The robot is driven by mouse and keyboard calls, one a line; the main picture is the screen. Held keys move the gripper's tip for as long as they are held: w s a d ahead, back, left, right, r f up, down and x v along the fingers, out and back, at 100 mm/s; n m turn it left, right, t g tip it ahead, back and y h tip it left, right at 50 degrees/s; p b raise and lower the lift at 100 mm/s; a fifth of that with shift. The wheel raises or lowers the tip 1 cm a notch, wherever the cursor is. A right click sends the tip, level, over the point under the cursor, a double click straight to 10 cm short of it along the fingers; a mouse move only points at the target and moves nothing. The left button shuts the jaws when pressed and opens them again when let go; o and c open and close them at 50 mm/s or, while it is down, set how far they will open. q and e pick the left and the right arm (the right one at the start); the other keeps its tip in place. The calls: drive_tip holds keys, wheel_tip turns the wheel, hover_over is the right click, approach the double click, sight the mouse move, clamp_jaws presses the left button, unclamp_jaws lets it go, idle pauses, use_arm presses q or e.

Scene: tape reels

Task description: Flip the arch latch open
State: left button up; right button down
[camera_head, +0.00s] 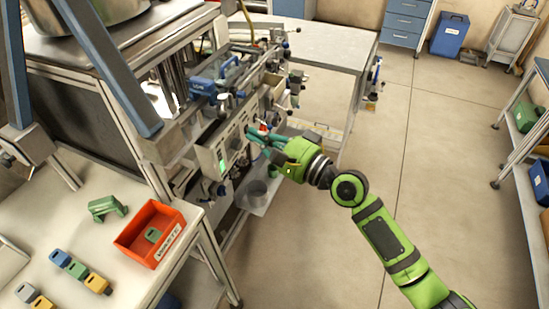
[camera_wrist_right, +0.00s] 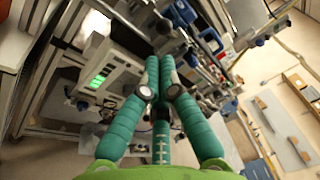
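My right gripper (camera_head: 256,135) reaches in from the lower right to the front of the machine, with its teal fingers near a small red part (camera_head: 263,128). In the right wrist view, two teal fingers (camera_wrist_right: 160,62) run side by side with their tips close together, and a third finger lies between them. Whether they grip anything cannot be told. I cannot single out the arch latch for certain among the small parts on the machine front (camera_head: 225,115); the fingers hide part of that area. My left gripper is not in view.
A panel with a lit green display (camera_head: 222,166) is left of the right gripper; the display also shows in the wrist view (camera_wrist_right: 97,80). A red bin (camera_head: 170,215), a green arch-shaped piece (camera_head: 107,207) and colored blocks sit on the left table. Floor at right is clear.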

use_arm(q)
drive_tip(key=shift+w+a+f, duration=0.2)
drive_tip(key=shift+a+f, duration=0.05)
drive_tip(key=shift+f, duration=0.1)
use_arm(e)
drive_tip(key=s+a, duration=0.1)
drive_tip(key=s, duration=0.6)
drive_tip(key=shift+a, duration=0.2)
drive_tip(key=shift+f, duration=0.1)
